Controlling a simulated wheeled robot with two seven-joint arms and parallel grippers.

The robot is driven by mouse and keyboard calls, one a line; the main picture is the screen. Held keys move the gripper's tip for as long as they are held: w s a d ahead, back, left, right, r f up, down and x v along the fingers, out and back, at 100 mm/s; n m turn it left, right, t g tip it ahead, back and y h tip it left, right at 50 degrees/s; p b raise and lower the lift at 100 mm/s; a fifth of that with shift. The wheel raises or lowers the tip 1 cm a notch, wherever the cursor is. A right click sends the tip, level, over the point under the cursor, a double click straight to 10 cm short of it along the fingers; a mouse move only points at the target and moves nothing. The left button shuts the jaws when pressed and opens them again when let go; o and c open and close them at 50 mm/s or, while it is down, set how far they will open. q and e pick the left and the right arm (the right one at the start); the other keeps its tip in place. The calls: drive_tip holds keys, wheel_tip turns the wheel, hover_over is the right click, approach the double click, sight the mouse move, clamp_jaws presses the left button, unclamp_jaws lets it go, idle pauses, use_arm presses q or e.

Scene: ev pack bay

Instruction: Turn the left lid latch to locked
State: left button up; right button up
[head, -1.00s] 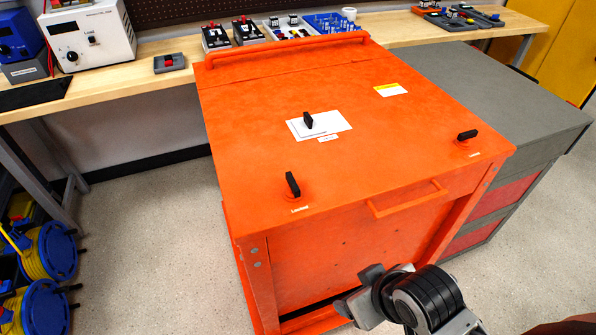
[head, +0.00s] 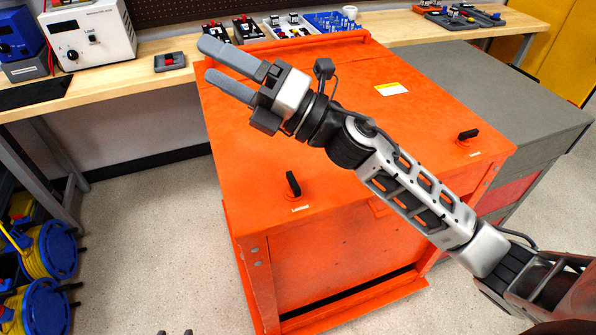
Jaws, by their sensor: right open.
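The left lid latch (head: 293,185) is a black handle at the front left of the orange lid (head: 240,120). It runs roughly front to back, with a small white label (head: 300,209) in front of it. The right lid latch (head: 467,135) is a similar black handle lying more sideways. My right gripper (head: 209,61) is open and empty, with two grey fingers pointing left over the back left of the lid. It is apart from the left latch, which lies below it in the picture. Two tiny dark tips at the bottom edge may be my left gripper (head: 175,332).
My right arm crosses above the lid and hides its middle and most of the front handle. A wooden bench (head: 120,85) with instruments and parts runs behind. A grey cabinet (head: 490,90) stands at the right. Blue cable reels (head: 50,250) stand at the left.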

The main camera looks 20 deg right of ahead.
drive_tip(key=s+a+n+g, duration=0.1)
drive_tip(key=a+n+g, duration=0.1)
drive_tip(key=n+g, duration=0.55)
drive_tip(key=n+g+h, duration=0.5)
drive_tip(key=n+h, duration=0.6)
drive_tip(key=h, duration=0.4)
approach(295, 180)
drive_tip(key=p+x, duration=0.2)
drive_tip(key=x, duration=0.6)
drive_tip(key=shift+f+p, duration=0.15)
drive_tip(key=shift+p, duration=0.2)
use_arm(q)
drive_tip(key=shift+s+a+r, duration=0.2)
drive_tip(key=shift+a+r, duration=0.05)
drive_tip(key=shift+r, duration=0.3)
drive_tip(key=shift+s+f, duration=0.1)
use_arm(e)
drive_tip(key=c, duration=1)
